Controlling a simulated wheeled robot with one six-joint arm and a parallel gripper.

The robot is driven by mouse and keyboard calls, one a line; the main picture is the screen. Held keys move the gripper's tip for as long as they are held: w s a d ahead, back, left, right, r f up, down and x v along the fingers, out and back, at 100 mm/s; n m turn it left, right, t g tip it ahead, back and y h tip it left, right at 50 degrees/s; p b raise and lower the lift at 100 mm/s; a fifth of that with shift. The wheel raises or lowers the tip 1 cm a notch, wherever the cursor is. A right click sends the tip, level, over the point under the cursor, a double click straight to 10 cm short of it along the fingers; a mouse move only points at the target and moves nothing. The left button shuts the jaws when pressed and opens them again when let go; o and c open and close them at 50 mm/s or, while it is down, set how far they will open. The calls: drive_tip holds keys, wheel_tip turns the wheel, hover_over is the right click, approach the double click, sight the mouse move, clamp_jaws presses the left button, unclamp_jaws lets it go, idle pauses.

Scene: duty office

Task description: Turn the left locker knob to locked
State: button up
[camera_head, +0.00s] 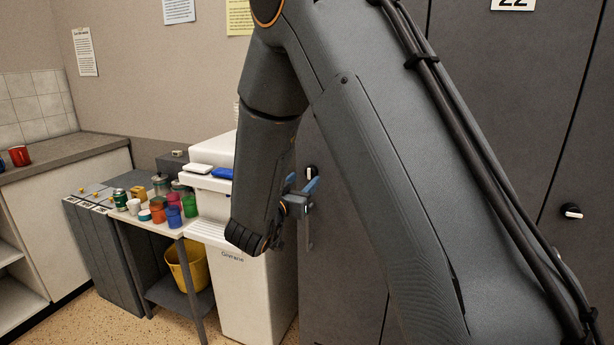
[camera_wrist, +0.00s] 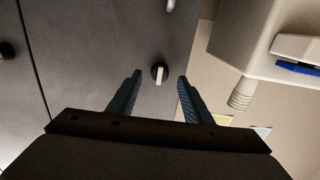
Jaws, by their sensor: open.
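The left locker knob (camera_head: 311,171) is a dark round knob with a pale bar, on the grey locker door (camera_head: 343,270), partly hidden by my gripper in the head view. In the wrist view the knob (camera_wrist: 159,73) shows between and beyond my blue fingertips, its bar near upright in that picture. My gripper (camera_head: 301,185) is open in front of the door, with gaps on both sides of the knob in the wrist view (camera_wrist: 160,76). I see no contact; the remaining depth is hard to judge.
A second locker knob (camera_head: 571,211), its pale bar near level, is on the right door. A white machine (camera_head: 245,285) stands close left of the lockers. A small table (camera_head: 172,231) holds several jars; a yellow bucket (camera_head: 188,267) is below. My arm covers much of the lockers.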

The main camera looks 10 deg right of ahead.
sight(308, 176)
drive_tip(key=shift+p+x, duration=0.3)
drive_tip(key=shift+x, duration=1.55)
drive_tip(key=c, duration=1.1)
drive_tip(key=shift+o, duration=0.2)
